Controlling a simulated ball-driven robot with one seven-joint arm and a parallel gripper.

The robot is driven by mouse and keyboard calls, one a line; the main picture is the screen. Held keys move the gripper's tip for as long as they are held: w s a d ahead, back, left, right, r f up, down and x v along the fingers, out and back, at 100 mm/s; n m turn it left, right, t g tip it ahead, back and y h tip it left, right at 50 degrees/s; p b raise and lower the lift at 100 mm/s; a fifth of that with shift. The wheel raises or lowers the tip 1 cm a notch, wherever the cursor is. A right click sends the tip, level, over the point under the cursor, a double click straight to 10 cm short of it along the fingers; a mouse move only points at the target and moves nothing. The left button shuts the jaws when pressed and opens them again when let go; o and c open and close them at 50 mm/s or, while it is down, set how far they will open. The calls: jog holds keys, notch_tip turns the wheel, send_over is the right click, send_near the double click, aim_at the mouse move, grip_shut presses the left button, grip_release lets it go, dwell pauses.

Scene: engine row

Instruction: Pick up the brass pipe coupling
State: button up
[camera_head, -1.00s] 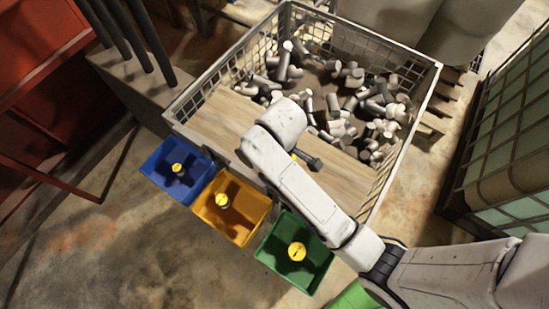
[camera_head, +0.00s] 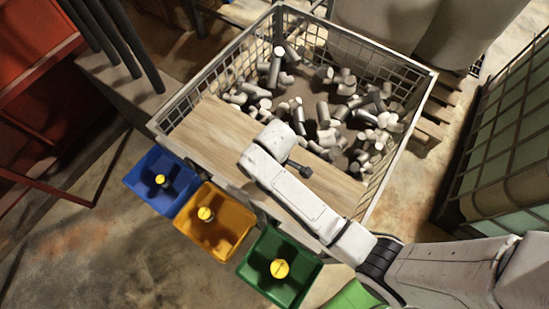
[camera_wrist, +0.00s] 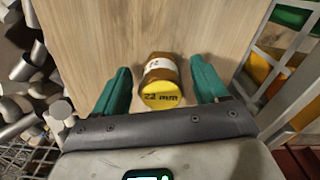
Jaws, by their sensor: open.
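My gripper (camera_wrist: 160,68) is open, with one green finger on each side of the coupling. In the head view my arm hides the coupling and the fingers above the board (camera_head: 215,125).
A wire-mesh crate (camera_head: 212,78) holds many grey metal pieces (camera_head: 325,115) behind the board. A blue bin (camera_head: 137,180), an orange bin (camera_head: 232,238) and a green bin (camera_head: 253,277) hang along its front, each with a yellow-topped piece inside.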

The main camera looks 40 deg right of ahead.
jog(key=shift+f, duration=0.3)
jog(key=shift+c, duration=0.3)
jog(key=c, duration=1.2)
